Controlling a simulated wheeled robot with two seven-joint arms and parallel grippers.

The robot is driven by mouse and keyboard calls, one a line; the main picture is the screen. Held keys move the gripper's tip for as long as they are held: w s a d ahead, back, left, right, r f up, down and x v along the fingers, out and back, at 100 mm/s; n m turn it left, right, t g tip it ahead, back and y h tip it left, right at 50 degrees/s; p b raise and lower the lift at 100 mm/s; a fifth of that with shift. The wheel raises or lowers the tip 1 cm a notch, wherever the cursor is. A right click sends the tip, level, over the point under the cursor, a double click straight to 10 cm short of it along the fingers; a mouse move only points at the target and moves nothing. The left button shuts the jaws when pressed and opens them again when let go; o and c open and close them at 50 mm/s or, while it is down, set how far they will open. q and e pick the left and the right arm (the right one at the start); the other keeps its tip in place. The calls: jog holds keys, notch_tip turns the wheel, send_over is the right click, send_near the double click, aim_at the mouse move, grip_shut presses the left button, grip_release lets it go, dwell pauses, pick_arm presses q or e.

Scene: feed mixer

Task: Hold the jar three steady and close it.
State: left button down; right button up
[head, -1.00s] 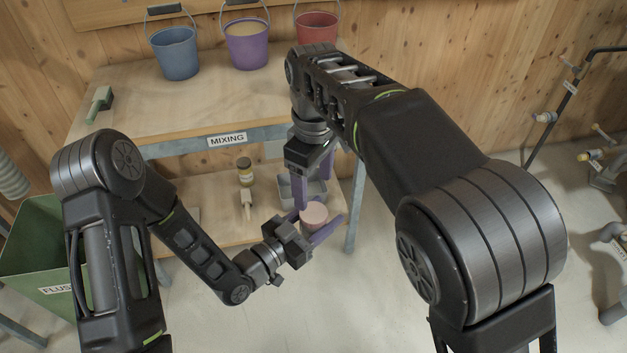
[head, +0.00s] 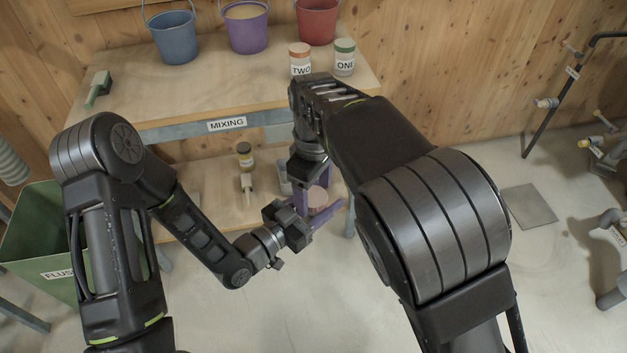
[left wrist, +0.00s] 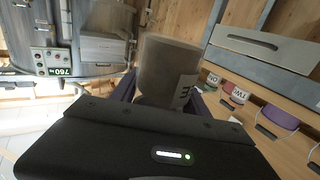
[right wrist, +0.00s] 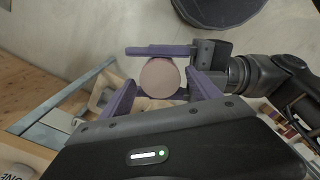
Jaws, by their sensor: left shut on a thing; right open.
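In the left wrist view the jar (left wrist: 168,70) looks grey-brown, with part of a label showing. My right gripper (head: 313,186) is close above the jar. In the right wrist view its open fingers (right wrist: 165,90) stand either side of the pinkish top (right wrist: 160,77). I cannot tell whether that top is a seated lid.
Jars two (head: 300,58) and one (head: 344,57) stand on the mixing bench (head: 190,95), with blue (head: 174,38), purple (head: 246,27) and red (head: 317,18) buckets behind. A dark-lidded jar (head: 244,155) and a brush (head: 247,185) lie on the lower shelf. A green flush bin (head: 45,235) stands left.

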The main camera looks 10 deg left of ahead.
jog(key=shift+f, duration=0.1)
jog(key=shift+c, duration=0.4)
jog(key=c, duration=1.4)
jog(key=m, duration=0.8)
jog(key=shift+m, duration=0.3)
jog(key=o, duration=1.5)
jog(key=shift+o, duration=0.2)
jog(key=shift+r, duration=2.25)
jog(key=shift+c, duration=0.3)
